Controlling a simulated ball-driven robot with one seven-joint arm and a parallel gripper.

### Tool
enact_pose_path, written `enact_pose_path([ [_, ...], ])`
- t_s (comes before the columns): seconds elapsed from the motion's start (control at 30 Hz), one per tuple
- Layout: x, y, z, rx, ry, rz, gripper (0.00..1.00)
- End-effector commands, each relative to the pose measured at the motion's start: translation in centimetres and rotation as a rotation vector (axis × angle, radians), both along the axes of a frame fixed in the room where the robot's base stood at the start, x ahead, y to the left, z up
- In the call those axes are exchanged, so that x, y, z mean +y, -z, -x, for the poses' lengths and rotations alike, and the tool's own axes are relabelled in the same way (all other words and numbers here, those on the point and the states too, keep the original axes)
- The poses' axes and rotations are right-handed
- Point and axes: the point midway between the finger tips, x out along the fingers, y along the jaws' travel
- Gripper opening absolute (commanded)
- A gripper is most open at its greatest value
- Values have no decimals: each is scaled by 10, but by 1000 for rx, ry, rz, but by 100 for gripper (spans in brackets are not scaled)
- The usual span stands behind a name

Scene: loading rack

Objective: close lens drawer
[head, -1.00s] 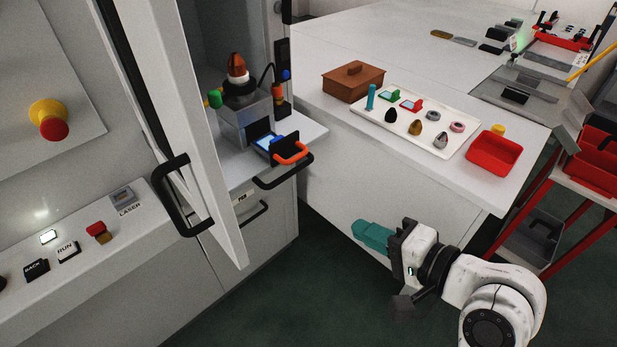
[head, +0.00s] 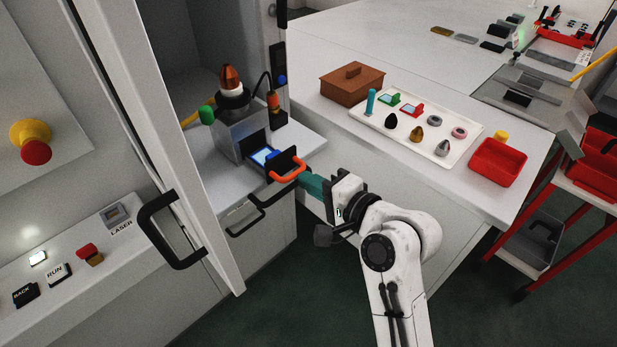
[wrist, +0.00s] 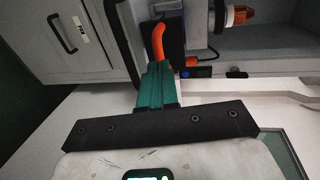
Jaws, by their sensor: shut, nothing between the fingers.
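The lens drawer (head: 264,155) sticks out of the grey laser housing (head: 240,135) in the head view, with a blue lens inside, a black front (head: 286,160) and an orange handle (head: 289,172). My gripper (head: 309,184) has its teal fingers together and empty, pointing left at the orange handle from the right. In the wrist view the teal fingers (wrist: 157,75) reach up to the lower end of the orange handle (wrist: 158,42). The fingertips are at or against the handle; contact cannot be told. The black front also shows in the wrist view (wrist: 177,40).
The housing stands on a white shelf (head: 215,160) inside the open cabinet. The cabinet door (head: 180,170) stands open at left, with a black handle (head: 165,235). Right is a white table with a brown box (head: 351,85), a part tray (head: 440,152) and a red bin (head: 498,162).

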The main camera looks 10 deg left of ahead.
Motion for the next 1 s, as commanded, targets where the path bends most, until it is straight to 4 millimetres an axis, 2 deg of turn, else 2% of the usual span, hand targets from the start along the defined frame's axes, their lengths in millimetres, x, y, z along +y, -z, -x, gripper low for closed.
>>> enact_pose_path([
  [0.57,12,2,-9,0,-1,0,0],
  [0.8,52,2,-40,0,-3,0,0],
  [1.0,77,3,-59,0,-2,1,0],
])
